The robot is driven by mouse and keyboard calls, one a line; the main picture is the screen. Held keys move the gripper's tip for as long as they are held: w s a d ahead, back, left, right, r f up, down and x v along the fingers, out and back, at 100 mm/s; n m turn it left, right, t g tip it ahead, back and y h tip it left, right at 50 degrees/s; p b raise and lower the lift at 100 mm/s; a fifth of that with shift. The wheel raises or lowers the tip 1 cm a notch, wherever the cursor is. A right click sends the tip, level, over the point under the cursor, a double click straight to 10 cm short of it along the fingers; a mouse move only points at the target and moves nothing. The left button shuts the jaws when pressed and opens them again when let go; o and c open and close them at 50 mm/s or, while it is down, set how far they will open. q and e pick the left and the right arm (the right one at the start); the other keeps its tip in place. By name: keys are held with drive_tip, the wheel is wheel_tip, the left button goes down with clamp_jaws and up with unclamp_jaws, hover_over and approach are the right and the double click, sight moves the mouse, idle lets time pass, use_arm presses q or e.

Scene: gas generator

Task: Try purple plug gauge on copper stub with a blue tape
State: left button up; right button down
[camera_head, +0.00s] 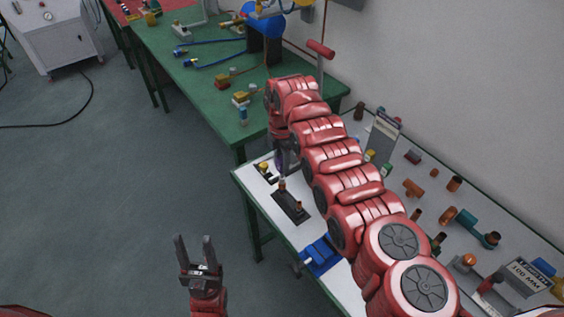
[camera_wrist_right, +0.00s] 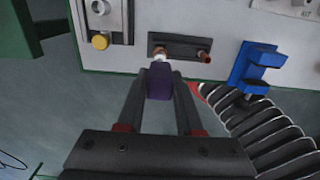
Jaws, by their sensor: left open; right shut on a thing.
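My right gripper (camera_wrist_right: 161,72) is shut on the purple plug gauge (camera_wrist_right: 159,82), whose pale tip points at the black plate (camera_wrist_right: 180,43). Two copper stubs stand on this plate: one right at the gauge tip, the other (camera_wrist_right: 205,57) to its right. In the head view, the gauge (camera_head: 283,161) hangs upright over the plate's far stub (camera_head: 282,185); the near stub (camera_head: 298,205) is free. I cannot tell whether the tip touches or enters the stub. I cannot make out blue tape on either stub. My left gripper (camera_head: 195,246) is open and empty over the floor.
A blue fixture (camera_head: 320,256) sits near the plate on the white-topped table. Copper fittings, a teal part (camera_head: 474,226) and signs lie at the right. A green table (camera_head: 200,85) with hoses stands behind. My right arm hides the table's middle.

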drive_tip(key=shift+r, duration=0.4)
drive_tip(key=shift+b, duration=0.4)
idle(0.5)
drive_tip(key=shift+b, duration=0.35)
drive_tip(key=shift+f, duration=0.1)
idle(0.4)
drive_tip(key=shift+f+b, duration=0.5)
drive_tip(key=shift+f, duration=0.05)
drive_tip(key=shift+r, duration=0.1)
idle(0.4)
drive_tip(key=shift+r, duration=0.5)
